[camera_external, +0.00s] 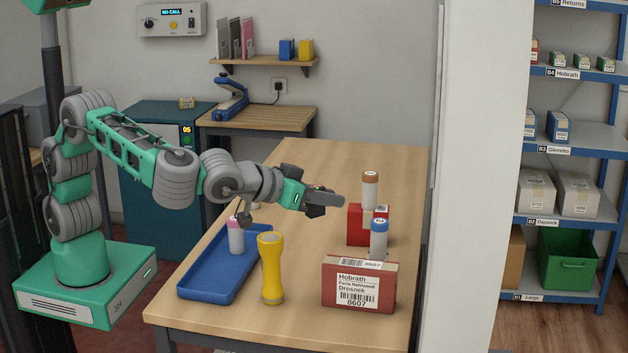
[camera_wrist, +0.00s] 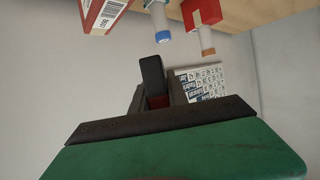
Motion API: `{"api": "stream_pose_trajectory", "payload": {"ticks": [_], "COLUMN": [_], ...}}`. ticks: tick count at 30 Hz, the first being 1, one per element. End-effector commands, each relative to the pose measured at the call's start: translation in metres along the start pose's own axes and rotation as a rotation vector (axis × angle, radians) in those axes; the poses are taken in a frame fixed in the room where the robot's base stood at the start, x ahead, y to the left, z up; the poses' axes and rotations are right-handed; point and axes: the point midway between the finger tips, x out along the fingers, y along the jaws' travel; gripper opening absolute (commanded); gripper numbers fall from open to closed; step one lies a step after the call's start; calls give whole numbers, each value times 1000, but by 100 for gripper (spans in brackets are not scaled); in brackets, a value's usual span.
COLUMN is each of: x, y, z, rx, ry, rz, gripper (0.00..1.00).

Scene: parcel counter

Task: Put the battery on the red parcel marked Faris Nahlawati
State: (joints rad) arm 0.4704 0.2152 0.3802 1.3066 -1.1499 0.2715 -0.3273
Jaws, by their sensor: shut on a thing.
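The red parcel (camera_external: 387,289) stands at the near right of the counter. Its white label reads Hobrath, Faris Nahlawati, Drosnek, 8607. Part of it shows at the top left of the wrist view (camera_wrist: 92,14). My gripper (camera_external: 320,200) is shut in the air, higher than the parcel in the outside view; its exact distance is unclear. In the wrist view, my gripper (camera_wrist: 157,98) holds a dark block with a red patch, which I take to be the battery (camera_wrist: 152,73). The parcel's top shows no object on it.
A second red parcel (camera_external: 356,226) carries a brown-capped bottle (camera_external: 370,189). A blue-capped bottle (camera_external: 379,238) stands close behind the near parcel. A yellow flashlight (camera_external: 271,270) stands to its left. A blue tray (camera_external: 205,290) holds a pink-capped bottle (camera_external: 236,237). The counter's far part is clear.

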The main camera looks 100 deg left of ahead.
Motion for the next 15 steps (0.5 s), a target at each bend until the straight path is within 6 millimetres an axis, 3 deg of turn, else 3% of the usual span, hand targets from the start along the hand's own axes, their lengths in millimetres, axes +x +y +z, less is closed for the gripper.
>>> {"api": "stream_pose_trajectory", "payload": {"ticks": [6, 15], "x": [47, 72], "y": [31, 45], "z": [26, 54], "rx": [3, 5], "ry": [-1, -1], "rz": [-2, 0], "gripper": [0, 0]}}
